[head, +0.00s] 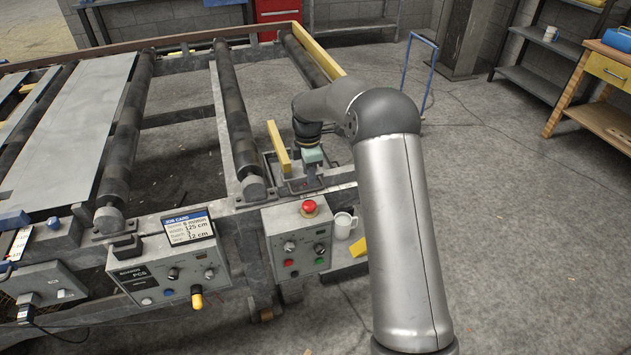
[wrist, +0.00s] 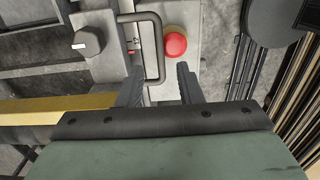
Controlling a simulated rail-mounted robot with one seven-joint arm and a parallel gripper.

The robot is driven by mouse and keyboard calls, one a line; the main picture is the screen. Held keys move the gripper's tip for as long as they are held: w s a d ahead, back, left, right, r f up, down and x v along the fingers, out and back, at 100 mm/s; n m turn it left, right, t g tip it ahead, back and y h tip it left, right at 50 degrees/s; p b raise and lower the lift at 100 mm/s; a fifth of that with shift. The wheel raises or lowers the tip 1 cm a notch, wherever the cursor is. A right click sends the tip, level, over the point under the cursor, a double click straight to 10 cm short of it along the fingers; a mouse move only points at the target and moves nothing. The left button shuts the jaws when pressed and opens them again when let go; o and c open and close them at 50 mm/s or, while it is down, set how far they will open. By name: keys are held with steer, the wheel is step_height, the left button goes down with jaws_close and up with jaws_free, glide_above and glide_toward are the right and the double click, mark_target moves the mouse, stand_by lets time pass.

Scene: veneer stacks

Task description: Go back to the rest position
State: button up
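My gripper (head: 314,184) is low at the front rail of the roller table, just behind the grey control box (head: 290,262) with the red button (head: 309,208). In the wrist view, my gripper (wrist: 160,70) has its two dark fingers apart. A dark bent handle (wrist: 161,45) reaches to the gap between them, and I cannot tell whether a finger touches it. No held object shows in the gap. The red button (wrist: 175,42) lies just beyond the fingertips.
The roller table (head: 231,110) carries a pale sheet (head: 70,130) at the left. A yellow bar (head: 278,146) stands close left of my gripper. A white mug (head: 343,226) sits right of the control box. Open floor (head: 510,220) lies to the right.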

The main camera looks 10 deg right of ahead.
steer(key=s+r+m, duration=0.5)
steer(key=s+r, duration=0.3)
steer(key=s, duration=0.2)
steer(key=s+d+r+m, duration=0.1)
steer(key=s+m, duration=0.6)
steer(key=s, duration=0.8)
steer(key=s+d+r+m, duration=0.1)
steer(key=s+m, duration=0.6)
steer(key=s, duration=0.8)
steer(key=shift+s+d+r+t, duration=0.2)
steer(key=shift+s+r+t, duration=0.15)
steer(key=shift+r, duration=0.1)
